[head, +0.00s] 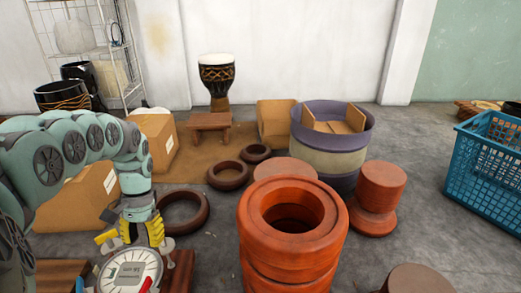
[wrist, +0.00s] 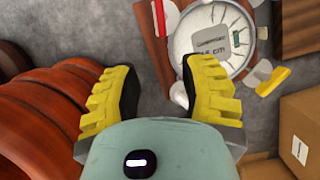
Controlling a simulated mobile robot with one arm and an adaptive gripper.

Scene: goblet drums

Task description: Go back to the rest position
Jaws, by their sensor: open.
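My gripper (head: 132,234) hangs at the lower left of the head view, at the end of my green arm. Its yellow fingers are spread apart with nothing between them. In the wrist view my gripper (wrist: 160,78) also shows open, with grey floor between the fingers. A round white dial (head: 130,272) with printed lettering lies just below the gripper in the head view. The dial (wrist: 222,38) shows beyond the right finger in the wrist view, with a flat grey piece and small loose pieces on or around it.
Stacked red-brown drum shells (head: 292,235) stand right of the gripper, close on the wrist view's left. Cardboard boxes (head: 80,198) stand behind my arm. A dark ring (head: 183,228) lies on the floor. A blue crate (head: 490,165) stands far right. A goblet drum (head: 216,80) stands at the back.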

